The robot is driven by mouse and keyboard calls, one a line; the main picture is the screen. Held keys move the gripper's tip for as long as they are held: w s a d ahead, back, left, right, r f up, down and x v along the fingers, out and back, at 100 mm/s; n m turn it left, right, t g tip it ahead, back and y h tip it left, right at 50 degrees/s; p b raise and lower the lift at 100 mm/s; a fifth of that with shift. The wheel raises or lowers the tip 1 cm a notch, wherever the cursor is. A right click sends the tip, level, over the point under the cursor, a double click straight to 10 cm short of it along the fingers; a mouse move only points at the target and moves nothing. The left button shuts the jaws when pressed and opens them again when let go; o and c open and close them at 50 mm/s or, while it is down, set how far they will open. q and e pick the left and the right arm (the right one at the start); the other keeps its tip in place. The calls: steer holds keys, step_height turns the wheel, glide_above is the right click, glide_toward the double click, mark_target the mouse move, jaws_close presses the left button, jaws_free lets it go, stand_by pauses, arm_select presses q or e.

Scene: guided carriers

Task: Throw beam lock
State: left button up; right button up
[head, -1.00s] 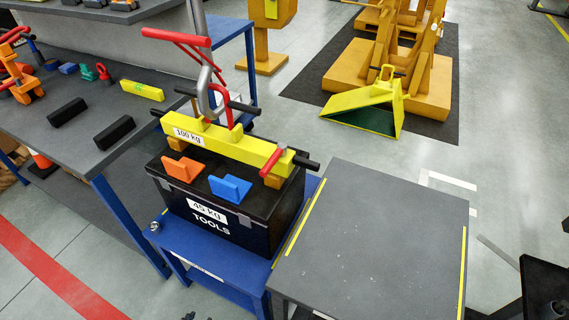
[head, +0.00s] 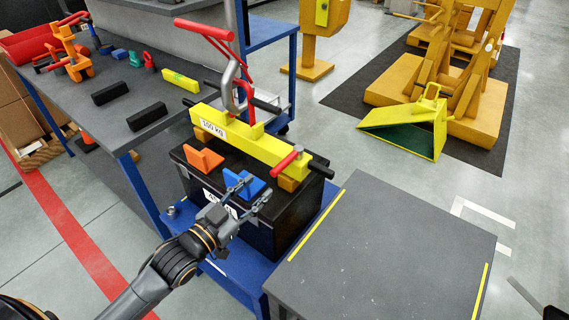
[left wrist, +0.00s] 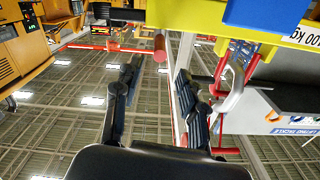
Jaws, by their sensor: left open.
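The yellow beam (head: 238,135), marked 100 kg, lies across orange blocks on a black toolbox (head: 262,238). A red round end, likely of this lever, shows between the fingers in the left wrist view (left wrist: 159,46). My left gripper (head: 257,188) is open and empty, in front of the toolbox and the blue bracket (head: 246,182), short of the lever. It hides part of the toolbox label. Its fingers also show in the left wrist view (left wrist: 157,75). My right gripper is out of view.
An orange bracket (head: 204,161) stands on the toolbox. A grey hook (head: 231,92) with a red handle rises behind the beam. The toolbox stands on a blue cart (head: 230,272). A grey table (head: 385,250) on the right is clear. A workbench (head: 95,75) stands left.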

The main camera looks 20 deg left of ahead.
mark_target(295, 153)
arm_select(q)
steer(key=x, duration=1.1)
steer(key=shift+f, duration=0.1)
jaws_close()
